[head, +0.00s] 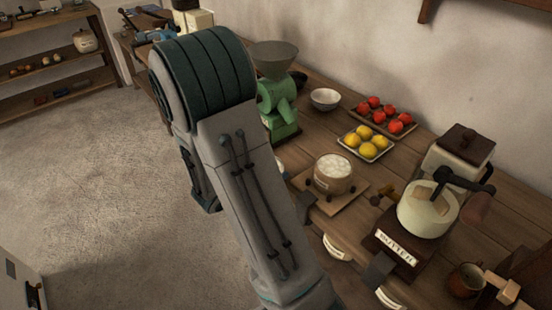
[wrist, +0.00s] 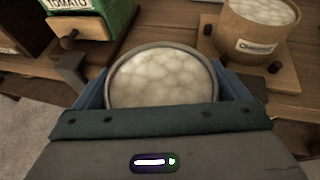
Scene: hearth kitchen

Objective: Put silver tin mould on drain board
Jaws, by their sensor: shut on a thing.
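The silver tin mould (wrist: 160,78) is a round tin with a grey metal rim, filled with pale, lumpy white stuff. My gripper (wrist: 163,86) is shut on it, with a blue finger on each side. In the head view my arm hides the mould and most of the gripper. What looks like the drain board is a square wooden board with dark knobs, seen in the head view (head: 313,203) and at the right of the wrist view (wrist: 287,79). A tan tub (head: 333,174) of white lumps stands on it. The mould is left of and nearer than this board in the wrist view.
A green grinder (head: 281,105) stands on the counter, left of the board. Behind are a bowl (head: 325,98), a tray of yellow fruit (head: 367,143) and a tray of red fruit (head: 385,114). A cream churn-like device (head: 428,210) stands to the right.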

